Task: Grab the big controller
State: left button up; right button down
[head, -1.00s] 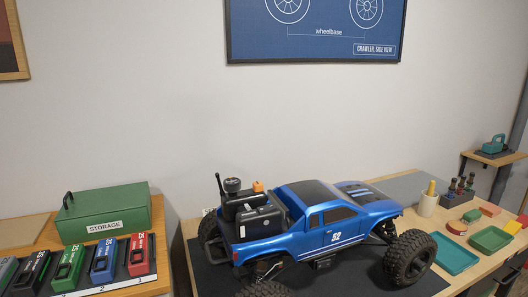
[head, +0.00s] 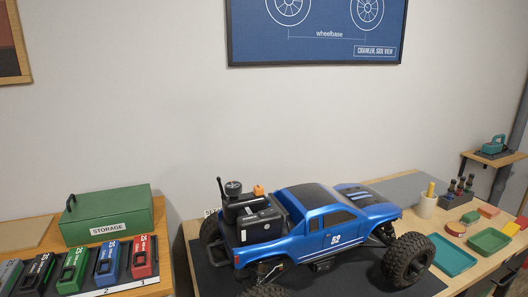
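A black device with an antenna, a round knob on top and an orange part beside it, which looks like a controller (head: 231,207), sits at the rear of the blue crawler truck (head: 325,222). A black box (head: 262,224) is in front of it, in the truck bed, and hides its lower part. I cannot tell whether the device stands in the bed or behind the truck. Neither of my grippers is in view.
The truck stands on a dark mat (head: 212,272) on a wooden table. Left, another table holds a green storage box (head: 107,215) and several coloured packs in a row. Right are a teal tray (head: 452,255), a green tray (head: 489,242), a cup (head: 427,206) and small bottles.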

aim_at(242, 210)
jog(key=i+j, duration=0.1)
jog(key=j, duration=0.35)
jog(key=i+j, duration=0.1)
jog(key=j, duration=0.85)
jog(key=i+j, duration=0.15)
jog(key=j, duration=0.3)
jog(key=i+j, duration=0.1)
jog(key=j, duration=0.35)
